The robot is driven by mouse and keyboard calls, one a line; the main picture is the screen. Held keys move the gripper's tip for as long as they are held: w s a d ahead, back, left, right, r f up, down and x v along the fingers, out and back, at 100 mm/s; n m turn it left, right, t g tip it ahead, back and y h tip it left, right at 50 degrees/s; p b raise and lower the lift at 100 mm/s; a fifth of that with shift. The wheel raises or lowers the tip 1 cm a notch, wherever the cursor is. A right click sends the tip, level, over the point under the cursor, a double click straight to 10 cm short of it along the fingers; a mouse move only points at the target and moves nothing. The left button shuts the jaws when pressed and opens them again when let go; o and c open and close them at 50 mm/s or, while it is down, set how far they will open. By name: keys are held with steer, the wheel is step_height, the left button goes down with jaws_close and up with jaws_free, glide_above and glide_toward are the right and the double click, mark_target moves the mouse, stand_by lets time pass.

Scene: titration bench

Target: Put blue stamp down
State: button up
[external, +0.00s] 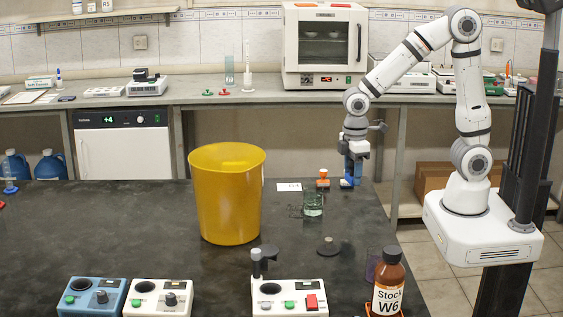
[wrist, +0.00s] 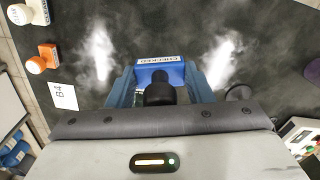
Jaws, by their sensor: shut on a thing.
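The blue stamp (wrist: 162,72) has a white label reading "CHECKED" and a black handle. It is between the two blue fingers of my gripper (wrist: 160,88), which is shut on it. In the external view my gripper (external: 351,176) points down at the right end of the dark bench, with the blue stamp (external: 347,184) low beneath it. The stamp is close to the bench top; I cannot tell whether it touches. My fingers hide part of it.
A yellow bin (external: 228,195) is further left, and a brown bottle (external: 388,285) is at the front right. The bench's right edge is close.

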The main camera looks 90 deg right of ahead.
steer(key=w+a+m+p, duration=0.1)
steer(key=w+m+p, duration=0.2)
steer(key=w, duration=0.9)
steer(key=shift+r+p, duration=0.3)
steer(key=shift+p, duration=0.8)
